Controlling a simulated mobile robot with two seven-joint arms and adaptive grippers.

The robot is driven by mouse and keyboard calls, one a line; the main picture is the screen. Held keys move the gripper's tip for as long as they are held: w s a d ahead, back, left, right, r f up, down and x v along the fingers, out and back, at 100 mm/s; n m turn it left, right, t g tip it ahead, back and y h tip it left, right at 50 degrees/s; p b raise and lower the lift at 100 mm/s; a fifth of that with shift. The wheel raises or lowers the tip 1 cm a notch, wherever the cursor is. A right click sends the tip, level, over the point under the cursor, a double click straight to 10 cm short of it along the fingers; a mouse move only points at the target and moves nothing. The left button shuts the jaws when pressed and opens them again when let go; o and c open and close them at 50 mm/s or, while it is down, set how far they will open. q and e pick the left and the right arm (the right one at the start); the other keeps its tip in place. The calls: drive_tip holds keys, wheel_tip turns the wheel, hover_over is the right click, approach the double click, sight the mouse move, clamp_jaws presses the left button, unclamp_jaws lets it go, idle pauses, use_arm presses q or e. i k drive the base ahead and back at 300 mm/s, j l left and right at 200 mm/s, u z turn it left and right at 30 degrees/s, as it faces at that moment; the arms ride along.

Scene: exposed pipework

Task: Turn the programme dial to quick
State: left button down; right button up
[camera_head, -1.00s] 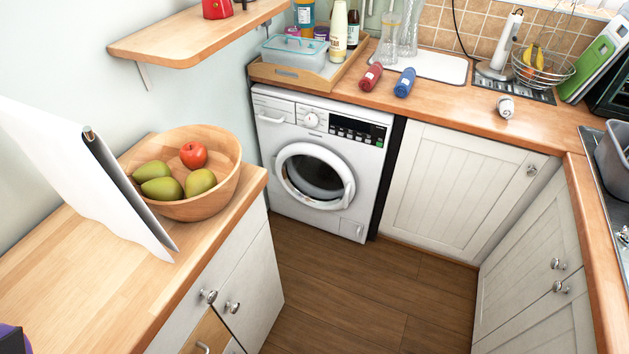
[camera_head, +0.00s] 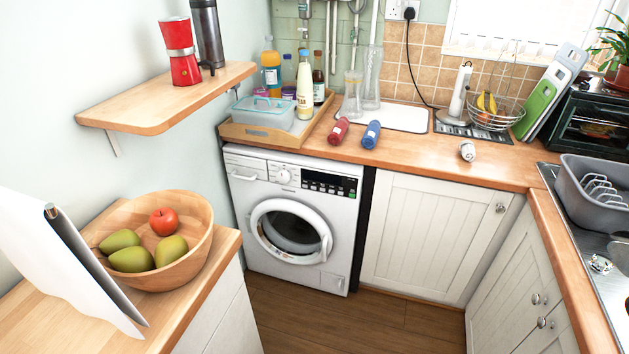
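The white washing machine (camera_head: 292,219) stands under the wooden worktop at the back, left of a white cupboard door. Its round programme dial (camera_head: 284,177) is on the upper front panel, between the detergent drawer (camera_head: 245,171) and a dark panel with buttons (camera_head: 331,184). The dial's setting is too small to read. The round door (camera_head: 291,231) looks closed. Neither of my grippers is in view.
A worktop with a wooden bowl of fruit (camera_head: 184,238) is at the near left, under a wooden shelf (camera_head: 165,97). A red jar (camera_head: 339,131) and a blue jar (camera_head: 371,134) lie above the machine. The wooden floor (camera_head: 300,318) before it is clear.

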sight(284, 176)
drive_tip(key=k, duration=0.45)
drive_tip(key=i+l+z, duration=0.1)
drive_tip(key=i+z, duration=0.4)
drive_tip(key=i, duration=1.55)
drive_tip(key=i+u, duration=0.2)
drive_tip(key=u, duration=0.2)
drive_tip(key=i+l+u, duration=0.1)
drive_tip(key=u, duration=0.3)
drive_tip(key=i+l+u, duration=0.15)
drive_tip(key=u, duration=0.25)
drive_tip(key=i+u, duration=0.1)
drive_tip(key=u, duration=0.3)
